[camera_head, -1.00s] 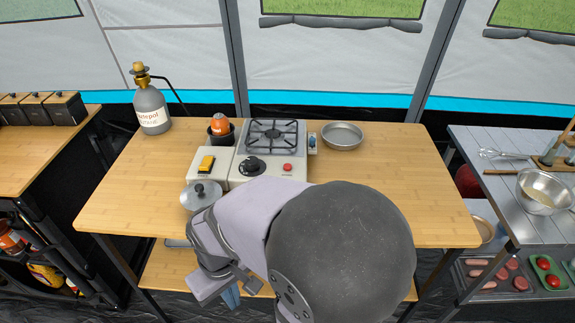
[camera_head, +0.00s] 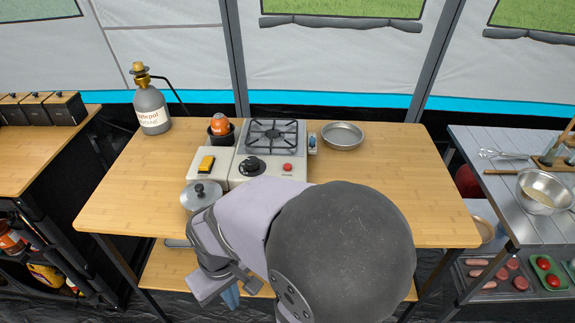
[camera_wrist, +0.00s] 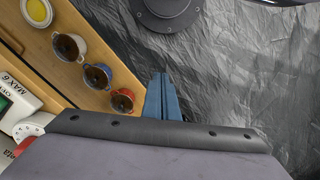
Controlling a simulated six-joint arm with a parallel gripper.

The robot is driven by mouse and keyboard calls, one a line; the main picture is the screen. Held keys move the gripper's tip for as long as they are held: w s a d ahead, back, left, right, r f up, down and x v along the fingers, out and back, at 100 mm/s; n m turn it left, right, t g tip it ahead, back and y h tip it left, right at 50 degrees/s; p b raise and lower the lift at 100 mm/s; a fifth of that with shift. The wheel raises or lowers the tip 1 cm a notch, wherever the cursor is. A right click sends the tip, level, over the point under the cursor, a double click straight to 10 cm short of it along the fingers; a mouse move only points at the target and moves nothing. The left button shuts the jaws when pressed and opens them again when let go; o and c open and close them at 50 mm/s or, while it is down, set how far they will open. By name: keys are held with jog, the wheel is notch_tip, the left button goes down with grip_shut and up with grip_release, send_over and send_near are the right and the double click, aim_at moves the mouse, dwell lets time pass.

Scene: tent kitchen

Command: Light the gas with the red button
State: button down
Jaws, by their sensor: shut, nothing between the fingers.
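The gas stove (camera_head: 272,150) stands on the wooden table with an empty black burner grate on top. The red button (camera_head: 287,167) is on its front panel, to the right of a black knob (camera_head: 252,166). No flame shows at the burner. My gripper (camera_head: 230,296) is low in front of the table's near edge, well away from the button. In the wrist view my gripper (camera_wrist: 162,95) shows two blue fingers together, shut and empty, pointing toward the dark ground sheet. The red button is not seen in the wrist view.
A lidded pot (camera_head: 198,198), a yellow-switched box (camera_head: 207,164), an orange item in a black cup (camera_head: 220,128) and a gas bottle (camera_head: 151,110) stand left of the stove. A round pan (camera_head: 342,136) lies to its right. The table's right side is clear.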

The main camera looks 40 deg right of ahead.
jog(key=s+d+r+m+g+y+p, duration=0.1)
jog(key=s+d+r+m+y+p, duration=0.3)
jog(key=d+r+m+p, duration=1.1)
jog(key=w+d+r+m+t+h+p, duration=0.2)
jog(key=w+d+m+t, duration=0.3)
jog(key=w+d, duration=0.3)
jog(key=w+d+r+m+t+h+p, duration=0.2)
jog(key=w+d+m+t+p, duration=0.3)
jog(key=w, duration=0.7)
jog(key=d+r+m, duration=0.1)
jog(key=d+m, duration=0.1)
jog(key=d, duration=0.2)
jog(key=shift+w+d+r+m+h, duration=0.2)
jog(key=shift+w+r+m+h, duration=0.1)
jog(key=shift+m, duration=0.1)
jog(key=shift+f, duration=0.15)
